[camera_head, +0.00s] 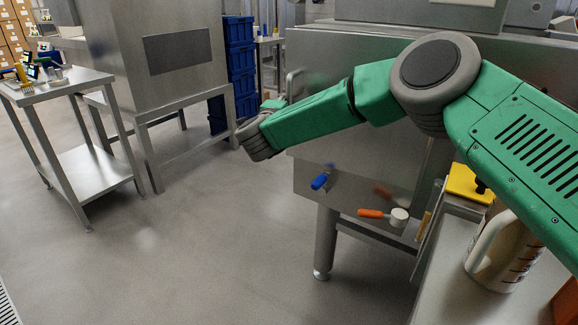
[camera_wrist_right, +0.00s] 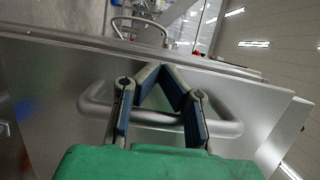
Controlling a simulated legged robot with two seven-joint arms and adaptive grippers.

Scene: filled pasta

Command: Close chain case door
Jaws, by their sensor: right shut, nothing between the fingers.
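The chain case door appears to be the large steel panel (camera_wrist_right: 60,95) with a bent-bar handle (camera_wrist_right: 228,128) in the right wrist view. The head view shows a steel machine front (camera_head: 320,60) with a bar handle (camera_head: 291,84) at its left end, partly behind my right arm. My right gripper (camera_wrist_right: 160,68) is shut and empty, its fingertips together. Its fingers cross in front of the handle bar in the wrist view; contact cannot be told. In the head view my right arm hides the fingers. How far the door stands open is unclear. My left gripper is out of view.
A pitcher (camera_head: 500,250) and yellow block (camera_head: 467,183) sit on the right counter. A steel cart (camera_head: 85,178) stands left. The floor (camera_head: 200,250) between is clear.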

